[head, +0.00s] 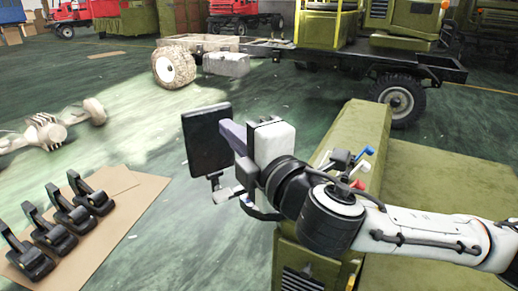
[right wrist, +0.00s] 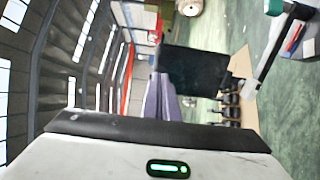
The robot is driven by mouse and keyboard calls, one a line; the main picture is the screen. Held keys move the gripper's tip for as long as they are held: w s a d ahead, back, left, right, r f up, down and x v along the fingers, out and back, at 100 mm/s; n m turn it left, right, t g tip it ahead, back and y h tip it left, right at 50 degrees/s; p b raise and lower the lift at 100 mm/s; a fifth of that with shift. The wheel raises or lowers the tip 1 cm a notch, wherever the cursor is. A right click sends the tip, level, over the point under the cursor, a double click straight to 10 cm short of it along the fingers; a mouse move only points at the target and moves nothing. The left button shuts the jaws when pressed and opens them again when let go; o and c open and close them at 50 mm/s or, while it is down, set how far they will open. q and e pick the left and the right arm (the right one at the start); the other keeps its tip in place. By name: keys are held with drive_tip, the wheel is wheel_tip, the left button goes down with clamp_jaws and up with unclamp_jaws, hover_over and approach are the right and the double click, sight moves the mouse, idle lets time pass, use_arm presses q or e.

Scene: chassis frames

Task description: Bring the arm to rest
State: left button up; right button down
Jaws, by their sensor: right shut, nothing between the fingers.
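My right arm comes in from the right in the head view, over the olive machine body. My right gripper (head: 229,132) points left and is shut with nothing between its grey-purple fingers. In the right wrist view the fingers (right wrist: 160,90) lie side by side. A black flat panel (head: 207,140) stands upright right by the fingertips. It also shows in the right wrist view (right wrist: 196,70), partly behind the fingers. I cannot tell whether they touch. My left gripper is not in view.
The olive machine body (head: 440,180) with levers (head: 357,160) lies below my right arm. Several black pedal-like parts (head: 65,225) lie on a cardboard sheet (head: 125,205) at left. An axle (head: 48,132) lies on the floor. A wheeled chassis (head: 290,50) stands behind. The floor between is clear.

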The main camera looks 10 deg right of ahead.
drive_tip(key=v, duration=0.8)
wheel_tip(320, 180, down, 24)
drive_tip(key=m+g+h, duration=0.1)
drive_tip(key=m+g, duration=0.3)
drive_tip(key=m, duration=0.7)
drive_tip(key=s+d+f+m+g+h, duration=0.2)
drive_tip(key=s+d+f+m, duration=0.3)
drive_tip(key=s+f, duration=0.4)
drive_tip(key=s+d+f+m+g+h, duration=0.1)
drive_tip(key=s+d+f+m, duration=0.3)
drive_tip(key=f, duration=1.1)
drive_tip(key=s+d+h, duration=0.1)
drive_tip(key=s+d, duration=0.1)
drive_tip(key=s, duration=0.2)
drive_tip(key=shift+s+d+m+g+p, duration=0.35)
drive_tip(key=shift+s+m+g, duration=0.05)
